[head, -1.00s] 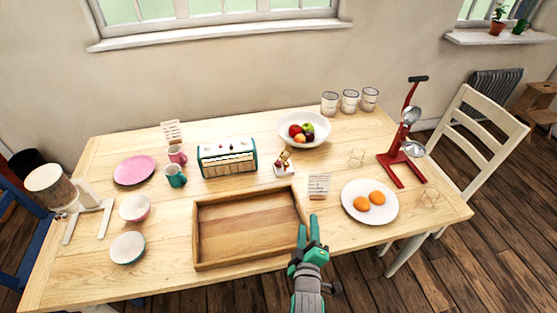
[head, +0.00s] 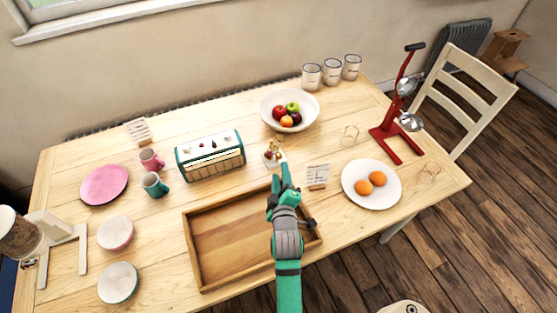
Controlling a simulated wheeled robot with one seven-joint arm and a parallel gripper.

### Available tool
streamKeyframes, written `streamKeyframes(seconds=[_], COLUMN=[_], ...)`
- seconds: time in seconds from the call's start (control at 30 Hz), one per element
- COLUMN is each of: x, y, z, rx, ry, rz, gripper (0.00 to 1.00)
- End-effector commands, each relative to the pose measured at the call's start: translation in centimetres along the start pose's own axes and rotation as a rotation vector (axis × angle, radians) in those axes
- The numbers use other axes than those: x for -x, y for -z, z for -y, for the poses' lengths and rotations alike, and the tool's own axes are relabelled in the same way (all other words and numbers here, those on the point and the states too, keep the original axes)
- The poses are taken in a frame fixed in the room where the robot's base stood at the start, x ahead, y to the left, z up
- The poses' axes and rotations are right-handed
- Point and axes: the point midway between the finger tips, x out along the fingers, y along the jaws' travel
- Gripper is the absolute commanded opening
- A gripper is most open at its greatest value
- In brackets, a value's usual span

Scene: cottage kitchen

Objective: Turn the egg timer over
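A small gold and red item on a white base (head: 273,154), which looks like the egg timer, stands on the table behind the wooden tray. It is small in the picture, and its lower part is close to my fingertips, so its details are hard to make out. My gripper (head: 281,178) is just in front of it, over the tray's back right part. Its two green fingers point toward the item and look apart, with nothing seen between them. I cannot tell whether a fingertip touches the item.
The wooden tray (head: 191,258) lies below my arm. A teal radio-like box (head: 210,158) stands to the left, a card stand (head: 317,175) close on the right. Behind is a white fruit bowl (head: 268,104); a plate (head: 371,202) with two orange-yellow rounds is right. Mugs and bowls stand left.

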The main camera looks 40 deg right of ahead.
Motion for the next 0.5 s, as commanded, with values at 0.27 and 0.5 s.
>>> streamKeyframes(seconds=[0.27,0.5], x=[-4.7,-6.8], y=[0.0,-0.1], z=[-0.1,-0.1], rx=[0.000,-0.001], ry=[-0.002,-0.001], rz=[0.001,0.001], gripper=[0.38,0.38])
